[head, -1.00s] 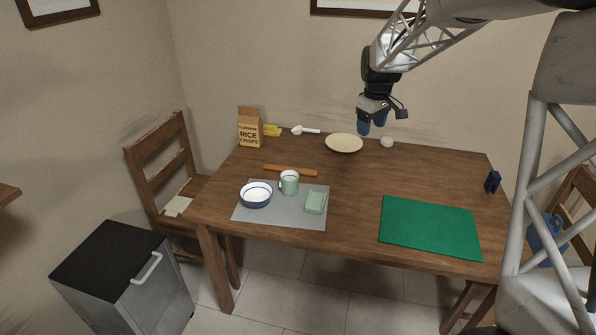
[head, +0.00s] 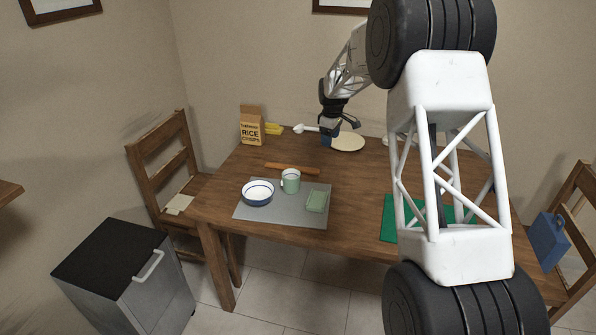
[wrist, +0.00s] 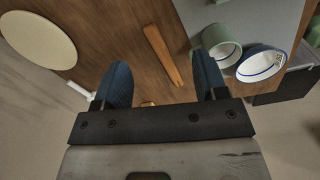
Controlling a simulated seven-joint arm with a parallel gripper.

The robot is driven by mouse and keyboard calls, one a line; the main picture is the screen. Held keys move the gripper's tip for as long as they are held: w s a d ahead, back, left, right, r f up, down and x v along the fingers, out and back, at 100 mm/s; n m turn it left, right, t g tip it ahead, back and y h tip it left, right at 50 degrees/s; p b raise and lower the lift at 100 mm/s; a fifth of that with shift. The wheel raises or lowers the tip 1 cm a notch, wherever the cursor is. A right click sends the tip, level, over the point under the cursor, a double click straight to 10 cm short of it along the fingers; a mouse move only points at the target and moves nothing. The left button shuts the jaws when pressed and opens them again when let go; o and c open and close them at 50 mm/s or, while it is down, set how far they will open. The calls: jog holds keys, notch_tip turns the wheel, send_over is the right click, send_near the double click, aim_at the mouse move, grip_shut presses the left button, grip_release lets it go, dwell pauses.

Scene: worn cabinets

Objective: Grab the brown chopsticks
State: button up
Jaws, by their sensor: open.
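The brown chopsticks (head: 292,169) lie together as one narrow bar on the wooden table, just behind the grey placemat. In the wrist view the chopsticks (wrist: 163,56) run slanting between and beyond my fingertips, apart from them. My gripper (head: 327,138), with blue fingers, is above the back of the table, behind and right of the chopsticks in the head view. In the wrist view my gripper (wrist: 162,72) is open and empty.
A plate (head: 348,142), white spoon (head: 305,129) and cereal box (head: 251,125) stand at the back. My arm hides much of the green mat (head: 389,220).

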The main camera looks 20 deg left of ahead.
aim_at(309, 169)
jog(key=w+a+f+n, duration=0.1)
jog(key=w+a+f, duration=0.1)
jog(key=a+f, duration=0.1)
jog(key=w+a+f, duration=0.1)
jog(key=a+f, duration=0.1)
jog(key=f, duration=0.3)
jog(key=w+a+f+n, duration=0.1)
jog(key=w+a+f, duration=0.1)
jog(key=a+f, duration=0.1)
jog(key=shift+w+a+f+n, duration=0.3)
jog(key=shift+f, duration=0.1)
jog(key=shift+f, duration=1.3)
jog(key=shift+f, duration=0.1)
jog(key=shift+s+f, duration=0.1)
jog(key=shift+f, duration=2.4)
jog(key=shift+c, duration=0.3)
jog(key=c, duration=1)
